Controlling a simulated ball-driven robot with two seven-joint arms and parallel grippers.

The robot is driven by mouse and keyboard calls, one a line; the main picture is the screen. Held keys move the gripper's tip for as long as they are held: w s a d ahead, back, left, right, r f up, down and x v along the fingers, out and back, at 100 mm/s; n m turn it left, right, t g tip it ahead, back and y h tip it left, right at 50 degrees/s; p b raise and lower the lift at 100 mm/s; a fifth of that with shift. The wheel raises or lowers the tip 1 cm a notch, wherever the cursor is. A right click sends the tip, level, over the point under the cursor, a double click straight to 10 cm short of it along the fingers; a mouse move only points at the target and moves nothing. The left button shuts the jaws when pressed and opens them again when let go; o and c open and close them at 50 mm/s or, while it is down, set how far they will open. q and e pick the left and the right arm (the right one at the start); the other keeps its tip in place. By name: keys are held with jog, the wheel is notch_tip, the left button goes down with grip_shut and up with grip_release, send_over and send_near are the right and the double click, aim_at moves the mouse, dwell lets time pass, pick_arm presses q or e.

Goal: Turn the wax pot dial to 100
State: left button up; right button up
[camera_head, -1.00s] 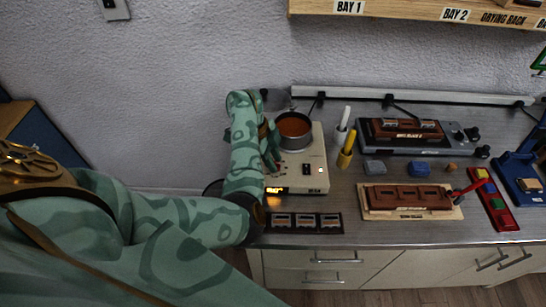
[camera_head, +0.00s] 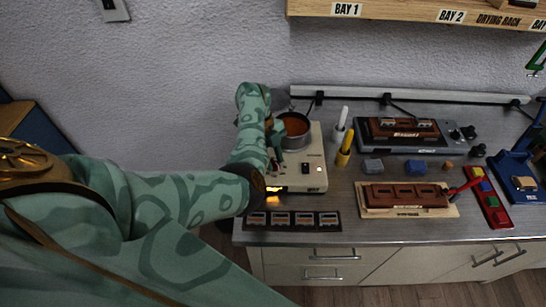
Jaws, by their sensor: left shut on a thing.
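The wax pot (camera_head: 296,128) holds orange-brown wax and sits on a cream heater base (camera_head: 312,174) at the left of the bench. A dark switch shows on the base's top, and a small lit display (camera_head: 277,189) is at its front left. My left gripper (camera_head: 276,160) is over the left side of the base, beside the pot, pointing down. It is shut on what appears to be the wax pot dial, which the gripper hides. The dial's setting cannot be read. My right gripper is out of view.
A black strip with several small pieces (camera_head: 292,221) lies in front of the heater. White and yellow holders (camera_head: 344,150) stand to its right. Beyond are a brown block on a wooden board (camera_head: 408,211), a grey machine (camera_head: 378,148) and a red tray (camera_head: 491,205).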

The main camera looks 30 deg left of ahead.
pick_arm(q)
jog(key=o, duration=1)
jog(key=shift+c, duration=0.2)
jog(key=p+v, duration=0.6)
jog(key=v, duration=1)
